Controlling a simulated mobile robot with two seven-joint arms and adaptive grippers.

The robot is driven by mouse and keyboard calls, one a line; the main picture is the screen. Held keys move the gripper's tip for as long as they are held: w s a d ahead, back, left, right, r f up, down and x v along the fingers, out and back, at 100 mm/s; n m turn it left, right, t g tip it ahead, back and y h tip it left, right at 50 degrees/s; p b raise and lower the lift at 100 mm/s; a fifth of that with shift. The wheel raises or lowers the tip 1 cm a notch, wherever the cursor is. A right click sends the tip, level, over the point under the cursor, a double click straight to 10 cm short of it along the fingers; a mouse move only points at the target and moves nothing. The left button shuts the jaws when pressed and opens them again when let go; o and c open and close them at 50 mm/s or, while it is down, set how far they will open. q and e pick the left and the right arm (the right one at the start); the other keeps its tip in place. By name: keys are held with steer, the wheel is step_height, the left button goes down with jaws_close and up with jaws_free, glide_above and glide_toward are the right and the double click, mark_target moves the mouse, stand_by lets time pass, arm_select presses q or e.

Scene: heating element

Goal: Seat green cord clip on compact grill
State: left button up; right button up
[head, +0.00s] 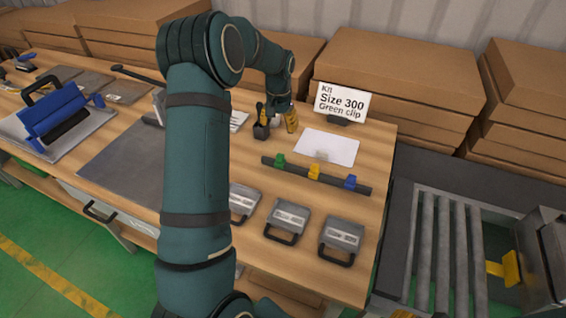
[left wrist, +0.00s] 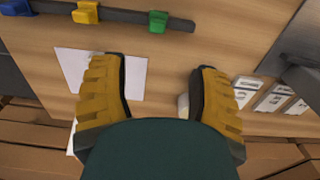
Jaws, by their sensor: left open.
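The green cord clip (head: 280,160) sits on a dark rail (head: 333,177), left of a yellow clip (head: 315,171) and a blue clip (head: 351,182). In the left wrist view the green clip (left wrist: 158,21) is at the top, apart from my fingers. My left gripper (head: 277,122) points down over the table behind the rail; in its wrist view (left wrist: 160,82) the fingers are wide apart, with no clip between them. Three grey units with black handles, (head: 241,200), (head: 288,217) and (head: 341,237), lie in front of the rail. I cannot tell which is the compact grill. My right gripper is not seen.
A sign (head: 341,102) reads "Kit Size 300 Green clip". A white sheet (head: 328,146) lies behind the rail. Cardboard boxes (head: 400,80) stand behind; a roller conveyor (head: 455,250) is at right.

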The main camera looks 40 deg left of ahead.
arm_select(q)
glide_above(280, 155)
steer(key=f, duration=0.5)
steer(key=f+b, duration=0.1)
steer(key=f, duration=0.1)
steer(key=shift+w+a+f, duration=0.1)
steer(key=shift+a+f, duration=0.1)
steer(key=shift+a, duration=0.05)
steer(key=shift+d+f+b, duration=0.15)
steer(key=shift+f+b, duration=0.05)
steer(key=shift+f, duration=1.15)
steer(key=shift+d+f+b, duration=0.15)
steer(key=shift+f+b, duration=0.05)
steer(key=shift+f, duration=1.15)
steer(key=shift+r, duration=0.1)
steer(key=shift+c, duration=0.2)
steer(key=c, duration=0.9)
